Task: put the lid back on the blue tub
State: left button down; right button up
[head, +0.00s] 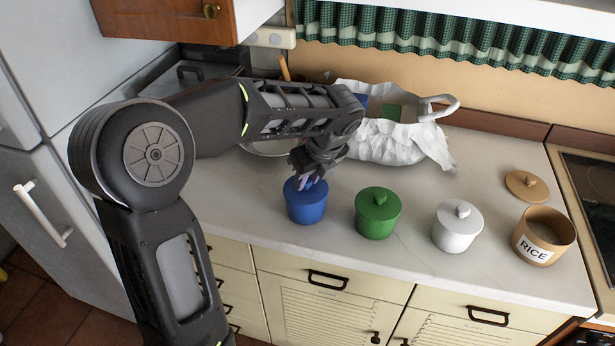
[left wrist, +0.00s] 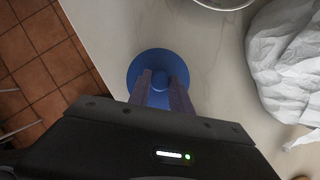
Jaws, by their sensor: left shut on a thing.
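The blue tub (head: 306,209) stands upright near the front edge of the counter, at the left end of a row of tubs. Its blue lid (left wrist: 137,72) shows in the left wrist view as a round disc with a knob in the middle. My left gripper (head: 309,181) points down over the tub and is shut on the lid's knob; its fingers also show in the left wrist view (left wrist: 160,80). The lid is at the tub's top, level as far as I see. The fingers partly hide it, and I cannot tell whether it rests fully on the rim. My right gripper is out of view.
A green tub (head: 378,217) and a white tub (head: 457,230) stand lidded to the right. An open rice tub (head: 538,250) is farther right, with a tan lid (head: 527,186) lying behind it. A crumpled white bag (head: 395,146) sits behind.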

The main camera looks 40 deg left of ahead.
pick_arm(q)
jog(key=c, duration=0.6)
grip_release()
jog(key=shift+r, duration=0.15)
jog(key=shift+r+p, duration=3.35)
jog(key=shift+r, duration=0.05)
jog(key=shift+c, duration=0.2)
grip_shut()
jog(key=shift+f, duration=0.2)
